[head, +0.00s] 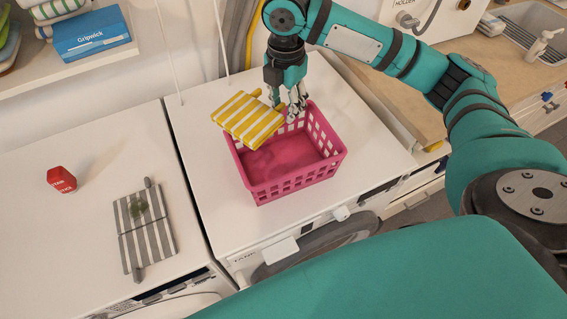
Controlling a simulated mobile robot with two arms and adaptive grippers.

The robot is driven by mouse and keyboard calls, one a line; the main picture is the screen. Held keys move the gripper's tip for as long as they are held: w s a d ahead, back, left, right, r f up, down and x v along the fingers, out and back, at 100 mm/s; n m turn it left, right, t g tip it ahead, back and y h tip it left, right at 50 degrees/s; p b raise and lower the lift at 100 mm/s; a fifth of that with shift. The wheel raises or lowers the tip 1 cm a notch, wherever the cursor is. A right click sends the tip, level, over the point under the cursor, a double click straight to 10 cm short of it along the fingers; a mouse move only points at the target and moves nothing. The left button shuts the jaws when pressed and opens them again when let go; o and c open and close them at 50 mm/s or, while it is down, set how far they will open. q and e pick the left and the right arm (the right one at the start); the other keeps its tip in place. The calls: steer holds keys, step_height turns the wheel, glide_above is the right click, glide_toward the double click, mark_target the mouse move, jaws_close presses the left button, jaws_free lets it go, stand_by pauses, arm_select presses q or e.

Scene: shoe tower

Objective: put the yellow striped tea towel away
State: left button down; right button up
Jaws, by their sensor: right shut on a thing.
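The yellow and white striped tea towel (247,119) is folded and hangs tilted over the back left rim of a pink basket. My right gripper (292,112) is shut on the towel near its right edge. The gripper points down above the back part of the basket. The pink basket (290,187) stands on the white machine top and its visible inside looks empty. I cannot tell whether the towel touches the basket rim. My left gripper is not in view.
A grey striped cloth (145,232) and a red box (61,179) lie on the left machine top. A shelf (75,72) at the upper left holds a blue box (91,34) and folded cloths. A sink (530,30) is at the upper right. The white top around the basket is clear.

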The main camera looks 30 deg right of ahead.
mark_target(291, 144)
steer(key=w+d+n, duration=0.4)
steer(key=n, duration=0.8)
steer(key=f+p, duration=0.1)
steer(key=f, duration=0.7)
steer(key=f+p, duration=0.2)
steer(key=f, duration=0.7)
steer(key=shift+s+f, duration=0.2)
steer(key=shift+f, duration=0.1)
steer(key=o, duration=1)
steer(key=shift+o, duration=0.2)
steer(key=shift+r, duration=0.1)
